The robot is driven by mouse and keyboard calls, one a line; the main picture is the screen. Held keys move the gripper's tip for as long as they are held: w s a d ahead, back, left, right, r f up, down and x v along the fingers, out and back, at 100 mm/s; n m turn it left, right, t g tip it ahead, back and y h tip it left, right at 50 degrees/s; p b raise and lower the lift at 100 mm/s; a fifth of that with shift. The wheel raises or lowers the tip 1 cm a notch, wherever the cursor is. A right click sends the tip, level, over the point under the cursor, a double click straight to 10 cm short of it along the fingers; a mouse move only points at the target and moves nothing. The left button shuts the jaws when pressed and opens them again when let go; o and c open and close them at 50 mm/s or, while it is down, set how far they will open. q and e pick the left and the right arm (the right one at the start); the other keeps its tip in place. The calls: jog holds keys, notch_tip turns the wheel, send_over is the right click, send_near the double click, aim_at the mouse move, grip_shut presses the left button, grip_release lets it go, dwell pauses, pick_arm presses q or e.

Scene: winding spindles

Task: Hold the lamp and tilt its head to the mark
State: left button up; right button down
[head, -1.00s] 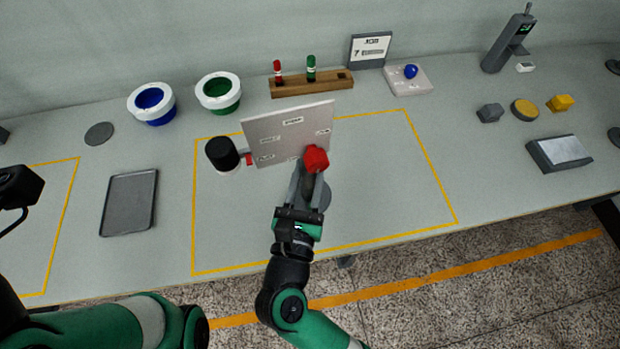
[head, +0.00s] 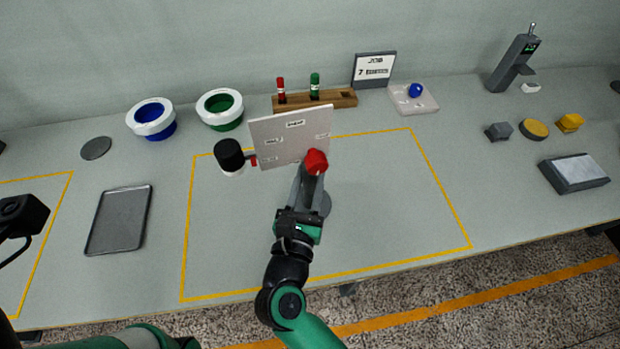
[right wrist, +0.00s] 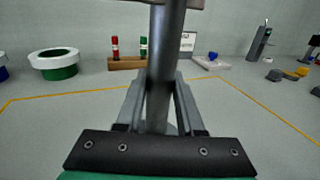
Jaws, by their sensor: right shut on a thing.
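The lamp stands inside the yellow outline with a black, white-rimmed head (head: 229,156) sticking out to the left. A pale panel (head: 290,140) with small labels and a red knob (head: 316,161) are beside the head in the picture. A round grey base (head: 323,204) shows below. My right gripper (head: 310,185) is shut on the lamp's dark upright post, which also shows between the fingers in the right wrist view (right wrist: 160,85). The panel's labels are too small to read. My left gripper's fingers are not visible; a black part of mine is at the left edge.
A grey tray (head: 120,220) lies left of the outline. Blue (head: 152,119) and green (head: 220,109) bowls, a wooden rack (head: 335,98) and a job sign (head: 374,69) stand behind. The table right of the lamp, inside the outline, is clear.

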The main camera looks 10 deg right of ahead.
pick_arm(q)
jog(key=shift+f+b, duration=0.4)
jog(key=shift+b, duration=0.05)
pick_arm(e)
jog(key=shift+f, duration=0.6)
dwell(0.4)
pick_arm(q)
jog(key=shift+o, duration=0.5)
pick_arm(e)
jog(key=shift+f, duration=0.15)
